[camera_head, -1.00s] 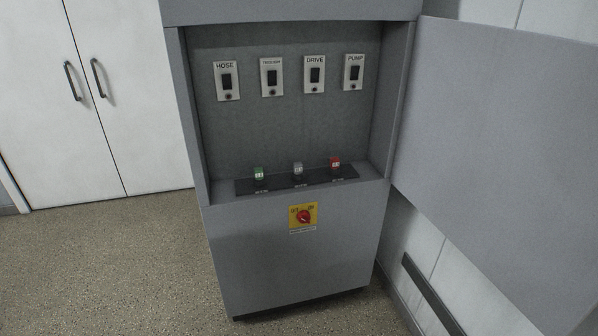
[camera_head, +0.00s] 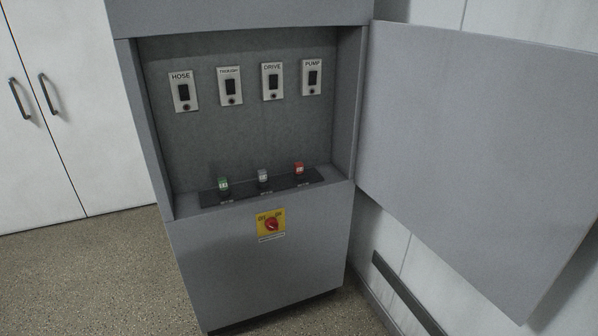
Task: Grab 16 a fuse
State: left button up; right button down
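Three fuses stand upright in a row on a black strip (camera_head: 243,188) on the cabinet's inner ledge. The left one is a green fuse (camera_head: 223,184), the middle one a grey fuse (camera_head: 263,176), the right one a red fuse (camera_head: 299,169). Their printed labels are too small to read with certainty. Neither of my grippers is in view.
The grey cabinet (camera_head: 262,276) has its door (camera_head: 470,150) swung open to the right. Inside, labelled switch plates such as HOSE (camera_head: 184,92) line the back wall. A red rotary switch (camera_head: 271,225) sits on a yellow plate below. Floor (camera_head: 90,270) at left is clear.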

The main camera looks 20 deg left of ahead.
aim_at(262, 174)
jog(key=i+j, duration=0.25)
jog(key=i, duration=0.15)
jog(key=i+j, duration=0.3)
jog(key=i+u, duration=0.05)
